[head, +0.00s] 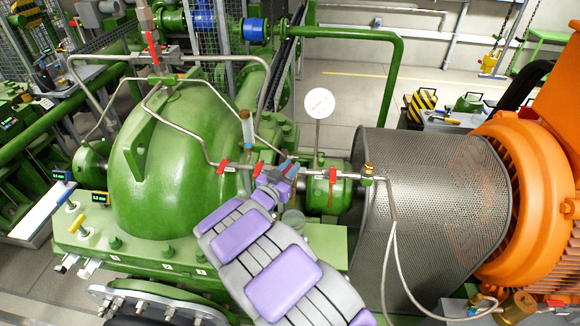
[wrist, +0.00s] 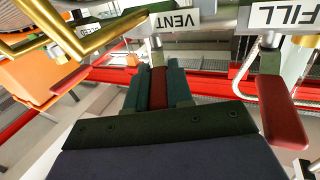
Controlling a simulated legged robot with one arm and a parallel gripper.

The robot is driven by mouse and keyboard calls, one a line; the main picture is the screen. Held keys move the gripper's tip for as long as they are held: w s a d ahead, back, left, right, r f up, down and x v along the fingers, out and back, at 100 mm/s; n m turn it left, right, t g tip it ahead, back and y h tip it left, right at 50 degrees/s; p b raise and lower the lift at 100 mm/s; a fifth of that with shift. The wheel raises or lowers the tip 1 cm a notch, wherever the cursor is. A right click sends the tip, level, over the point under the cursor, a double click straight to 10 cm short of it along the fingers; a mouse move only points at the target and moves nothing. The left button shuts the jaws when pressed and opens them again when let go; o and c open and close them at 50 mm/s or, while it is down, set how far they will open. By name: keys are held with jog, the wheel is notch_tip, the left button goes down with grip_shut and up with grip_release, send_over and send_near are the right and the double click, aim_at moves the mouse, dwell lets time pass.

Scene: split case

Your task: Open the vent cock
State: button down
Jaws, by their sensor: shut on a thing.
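In the wrist view the vent cock's red handle (wrist: 158,82) sits between the two dark teal fingers of my gripper (wrist: 159,88), which are shut on it. The white VENT label (wrist: 173,21) is upside down just above the handle. In the head view my gripper (head: 284,169) reaches the thin pipe run in front of the green pump casing. The gripped handle is hard to make out there among the fingers. A red handle (head: 258,170) shows just left of the fingertips; I cannot tell whether it is the gripped one.
The FILL label (wrist: 283,15) and another red handle (wrist: 283,108) are close on the right in the wrist view. In the head view a white dial gauge (head: 319,103) stands behind my gripper. A mesh guard (head: 430,225) and orange motor (head: 525,190) stand to the right.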

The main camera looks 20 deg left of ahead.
jog(key=shift+a+r, duration=0.15)
jog(key=shift+a, duration=0.05)
jog(key=c, duration=1.4)
grip_release()
jog(key=shift+c, duration=0.2)
jog(key=o, duration=0.4)
jog(key=shift+a, duration=0.15)
jog(key=shift+o, duration=0.2)
jog(key=shift+f, duration=0.2)
jog(key=shift+d, duration=0.2)
jog(key=shift+s, duration=0.2)
jog(key=s+a, duration=0.3)
jog(key=s, duration=1.3)
jog(key=shift+s+b, duration=0.35)
jog(key=shift+b, duration=0.1)
jog(key=shift+f, duration=0.1)
